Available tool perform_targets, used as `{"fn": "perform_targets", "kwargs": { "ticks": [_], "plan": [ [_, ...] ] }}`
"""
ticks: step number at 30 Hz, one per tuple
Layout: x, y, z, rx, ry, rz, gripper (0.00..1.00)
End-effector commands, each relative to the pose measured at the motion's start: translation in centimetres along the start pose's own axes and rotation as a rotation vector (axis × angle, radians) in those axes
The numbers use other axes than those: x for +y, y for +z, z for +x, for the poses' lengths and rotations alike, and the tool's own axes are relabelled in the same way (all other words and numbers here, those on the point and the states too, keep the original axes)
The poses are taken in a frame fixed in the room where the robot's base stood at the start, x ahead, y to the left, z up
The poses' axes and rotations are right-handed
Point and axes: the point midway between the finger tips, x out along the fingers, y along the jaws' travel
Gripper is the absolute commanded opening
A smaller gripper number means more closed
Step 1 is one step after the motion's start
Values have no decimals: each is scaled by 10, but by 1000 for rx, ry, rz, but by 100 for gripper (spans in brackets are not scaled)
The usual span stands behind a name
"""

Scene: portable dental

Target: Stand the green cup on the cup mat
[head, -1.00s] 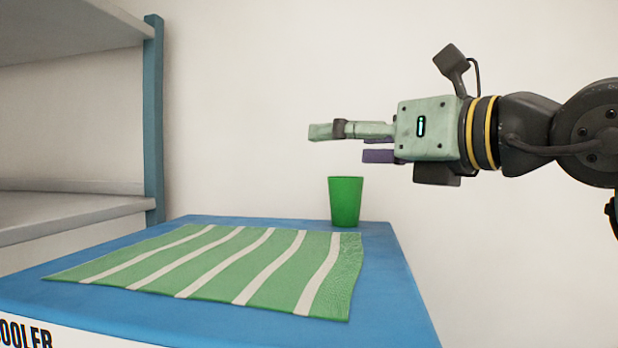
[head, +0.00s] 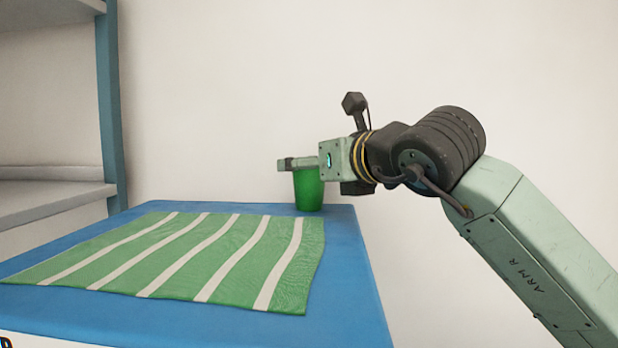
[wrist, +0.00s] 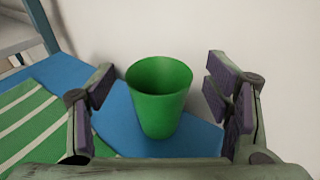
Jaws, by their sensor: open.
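The green cup (head: 308,193) stands upright at the back right of the blue cooler top, just behind the mat. The green-and-white striped cup mat (head: 185,255) lies flat on the cooler, with nothing standing on it. My gripper (head: 298,163) is at the cup's upper part in the head view and hides some of its rim. In the wrist view the cup (wrist: 160,100) is between the two open fingers of my gripper (wrist: 160,98), with a gap on each side. The mat (wrist: 30,125) shows at the left of the wrist view.
The blue cooler top (head: 345,275) has a bare strip to the right of the mat. A grey shelf with a blue post (head: 110,110) stands at the left. A plain wall is behind the cooler.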

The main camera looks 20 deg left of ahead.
Motion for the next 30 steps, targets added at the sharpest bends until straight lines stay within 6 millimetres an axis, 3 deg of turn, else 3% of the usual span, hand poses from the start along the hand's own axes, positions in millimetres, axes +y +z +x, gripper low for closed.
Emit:
{"fn": "perform_targets", "kwargs": {
  "ticks": [4,11,30],
  "plan": [
    [1,1,13,0,1,-1,72],
    [0,0,14,-1,0,-1,72],
    [0,0,13,-1,0,-2,30]
  ]
}}
